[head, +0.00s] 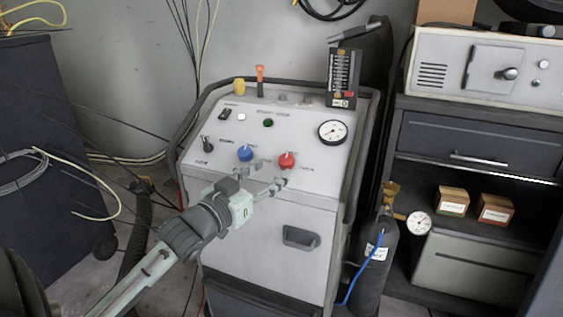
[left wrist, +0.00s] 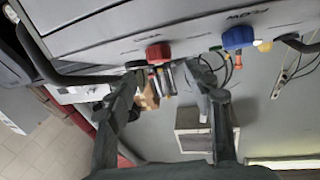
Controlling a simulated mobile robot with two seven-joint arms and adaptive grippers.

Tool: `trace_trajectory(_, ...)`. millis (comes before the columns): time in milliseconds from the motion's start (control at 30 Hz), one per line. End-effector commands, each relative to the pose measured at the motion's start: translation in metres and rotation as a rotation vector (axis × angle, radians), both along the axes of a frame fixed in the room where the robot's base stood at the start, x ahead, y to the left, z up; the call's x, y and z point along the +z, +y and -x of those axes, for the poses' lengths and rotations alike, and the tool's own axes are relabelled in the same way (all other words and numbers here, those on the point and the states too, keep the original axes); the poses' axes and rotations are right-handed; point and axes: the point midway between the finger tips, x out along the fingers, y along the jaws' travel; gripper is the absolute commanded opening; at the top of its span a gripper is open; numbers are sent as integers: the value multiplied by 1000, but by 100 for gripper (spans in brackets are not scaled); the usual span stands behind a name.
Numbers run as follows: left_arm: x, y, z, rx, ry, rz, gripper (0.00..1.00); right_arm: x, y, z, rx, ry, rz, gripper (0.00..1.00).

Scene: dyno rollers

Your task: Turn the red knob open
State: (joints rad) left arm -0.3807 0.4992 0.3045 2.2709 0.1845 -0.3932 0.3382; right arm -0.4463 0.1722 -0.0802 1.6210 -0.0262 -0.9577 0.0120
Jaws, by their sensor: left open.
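The red knob (head: 287,160) sits on the sloped front panel of a light grey console, right of a blue knob (head: 245,153). My left gripper (head: 267,175) is open and empty, just below and left of the red knob in the head view. In the left wrist view, the red knob (left wrist: 158,53) shows beyond and between the two spread fingertips (left wrist: 166,80), and no contact can be seen. The blue knob (left wrist: 237,38) is outside the fingers there, to the right. My right gripper is in neither view.
The console (head: 265,220) has a dark tubular rail along its sides. A black lever (head: 207,144) and a pressure gauge (head: 332,131) share its panel. A gas cylinder (head: 376,260) stands at its right, beside shelves with small boxes (head: 453,201). A dark cabinet (head: 38,150) stands left.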

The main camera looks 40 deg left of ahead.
Motion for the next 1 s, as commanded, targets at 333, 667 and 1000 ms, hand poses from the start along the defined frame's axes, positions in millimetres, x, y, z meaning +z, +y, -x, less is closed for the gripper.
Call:
trace_trajectory(333, 0, 3, -50, 1, 1, 0, 52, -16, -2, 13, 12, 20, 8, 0)
trace_trajectory(667, -1, 2, -56, 0, 3, -1, 52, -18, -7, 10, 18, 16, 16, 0)
trace_trajectory(1000, -1, 2, -56, 0, 2, -1, 15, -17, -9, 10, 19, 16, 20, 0)
